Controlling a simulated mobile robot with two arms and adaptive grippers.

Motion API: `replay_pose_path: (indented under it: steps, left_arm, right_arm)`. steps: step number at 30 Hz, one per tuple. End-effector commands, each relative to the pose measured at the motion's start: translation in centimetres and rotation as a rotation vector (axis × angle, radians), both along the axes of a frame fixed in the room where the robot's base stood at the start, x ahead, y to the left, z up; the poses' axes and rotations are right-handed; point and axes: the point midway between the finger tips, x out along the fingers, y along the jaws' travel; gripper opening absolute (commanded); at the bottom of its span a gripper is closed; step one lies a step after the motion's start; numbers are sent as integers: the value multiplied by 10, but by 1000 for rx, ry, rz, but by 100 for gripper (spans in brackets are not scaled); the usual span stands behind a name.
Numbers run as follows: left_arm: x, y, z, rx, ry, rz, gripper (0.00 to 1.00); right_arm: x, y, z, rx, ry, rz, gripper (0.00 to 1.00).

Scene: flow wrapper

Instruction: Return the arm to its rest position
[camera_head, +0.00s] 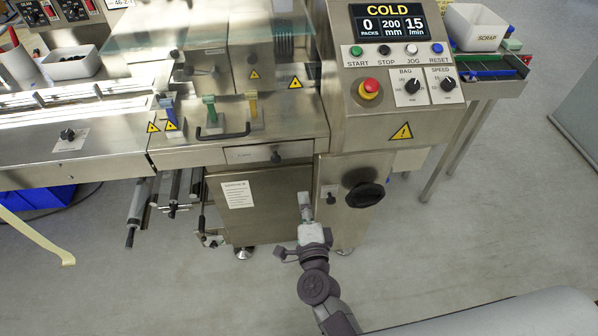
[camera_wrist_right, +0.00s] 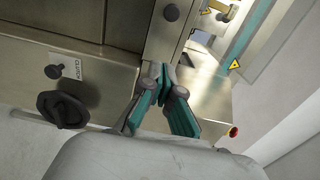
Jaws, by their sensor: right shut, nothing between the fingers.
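My right gripper (camera_head: 305,200) is in front of the lower cabinet of the flow wrapper (camera_head: 265,200), left of the black knob (camera_head: 365,195) on its front. In the right wrist view my right gripper (camera_wrist_right: 162,85) has its teal-padded fingers together at the tips, with nothing between them. The black knob (camera_wrist_right: 62,110) shows to its left there, apart from the fingers. My right arm (camera_head: 318,287) comes up from the bottom of the head view. My left gripper is not in view.
The control panel (camera_head: 395,60) with a display reading COLD and a red emergency button (camera_head: 369,88) is above the gripper. A bench with a SCRAP bin (camera_head: 475,27) stands at the right. A yellowish strip (camera_head: 40,240) hangs at the left.

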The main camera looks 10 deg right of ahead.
Motion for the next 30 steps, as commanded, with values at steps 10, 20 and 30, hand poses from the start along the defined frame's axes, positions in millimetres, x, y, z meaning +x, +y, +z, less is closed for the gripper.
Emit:
replay_pose_path:
  steps: [10, 20, 30]
  left_arm:
    - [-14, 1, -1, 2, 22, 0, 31]
    - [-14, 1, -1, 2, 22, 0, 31]
    - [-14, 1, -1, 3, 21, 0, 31]
  right_arm:
    - [-8, 5, -28, -87, 52, 42, 0]
    - [-99, 3, -235, -699, 437, 424, 0]
    - [-282, -77, -398, -1197, 843, 945, 0]
